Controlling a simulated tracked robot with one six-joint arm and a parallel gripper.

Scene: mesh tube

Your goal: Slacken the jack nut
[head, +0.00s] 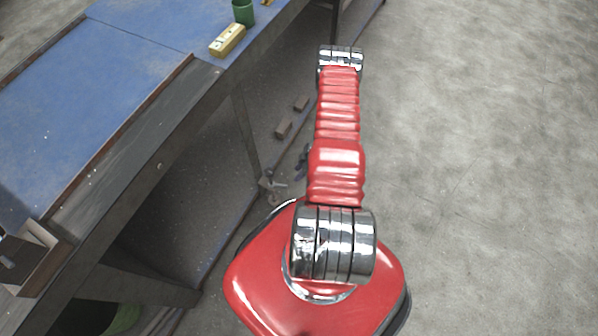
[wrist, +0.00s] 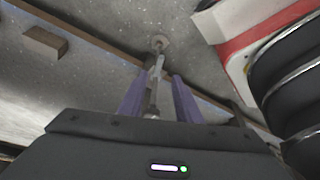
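The jack (head: 268,184) is a small metal foot with a thin stem, under the bench edge just left of my arm. In the wrist view, the jack (wrist: 157,68) shows as a pale stem ending in a round pad. My gripper (wrist: 158,88) has two purple fingers standing apart, and the stem shows in the gap between them. I cannot tell whether either finger touches it. The nut is too small to make out clearly. In the head view my gripper is mostly hidden behind my red arm; only a dark bluish bit shows.
The workbench (head: 90,75) with a blue top fills the left. It carries a yellow block (head: 228,40) and a green cup (head: 243,13). Brown blocks (head: 284,128) lie under it; one shows in the wrist view (wrist: 45,42). Open floor (head: 490,170) lies right.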

